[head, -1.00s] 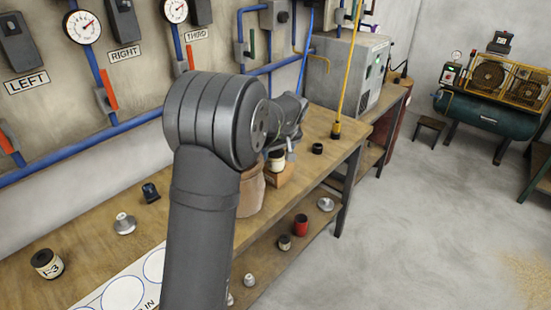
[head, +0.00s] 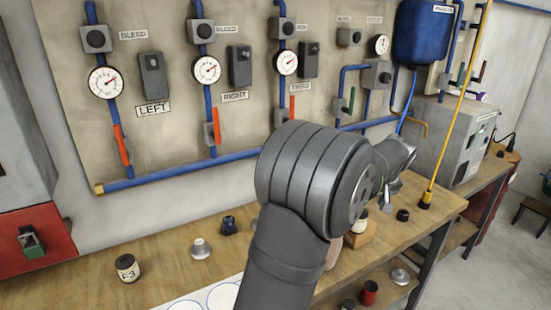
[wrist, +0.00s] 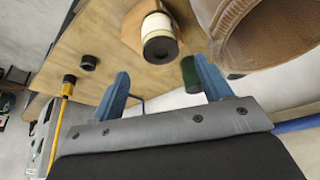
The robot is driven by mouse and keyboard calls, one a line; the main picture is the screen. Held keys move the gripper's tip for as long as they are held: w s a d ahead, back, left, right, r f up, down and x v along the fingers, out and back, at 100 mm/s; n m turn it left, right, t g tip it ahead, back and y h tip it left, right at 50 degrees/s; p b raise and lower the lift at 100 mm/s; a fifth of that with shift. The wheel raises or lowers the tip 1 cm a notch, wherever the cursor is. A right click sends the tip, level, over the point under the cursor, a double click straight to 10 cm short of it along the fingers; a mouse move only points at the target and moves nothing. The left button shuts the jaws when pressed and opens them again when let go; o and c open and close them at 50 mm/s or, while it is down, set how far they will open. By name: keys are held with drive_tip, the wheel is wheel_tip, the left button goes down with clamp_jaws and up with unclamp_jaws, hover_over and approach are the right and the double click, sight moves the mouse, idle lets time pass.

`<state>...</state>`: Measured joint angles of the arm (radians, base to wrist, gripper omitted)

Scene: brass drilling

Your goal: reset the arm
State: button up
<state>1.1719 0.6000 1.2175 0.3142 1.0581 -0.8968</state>
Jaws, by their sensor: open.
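My gripper (wrist: 164,88) is open, with its two blue fingers apart and nothing held between them. In the head view my gripper (head: 389,200) is small, above the right end of the bench, partly behind my own grey arm. A jar with a cream label and dark cap (wrist: 159,40) stands on a wooden block (wrist: 132,34) beyond the fingers, apart from them. A ribbed brown container (wrist: 262,35) is close beyond the right finger. A small dark green piece (wrist: 190,72) shows beside that finger; I cannot tell what it is.
The wooden bench (head: 160,252) carries a jar marked 3 (head: 128,268), a metal knob-like part (head: 200,249) and a black ring (head: 403,215). A yellow pole (head: 452,100) rises at its right end. Gauges and blue pipes line the wall behind.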

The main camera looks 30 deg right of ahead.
drive_tip(key=x, duration=1.1)
drive_tip(key=shift+f, duration=0.25)
wheel_tip(320, 180, up, 2)
drive_tip(key=shift+r, duration=1)
drive_tip(key=shift+f, duration=0.15)
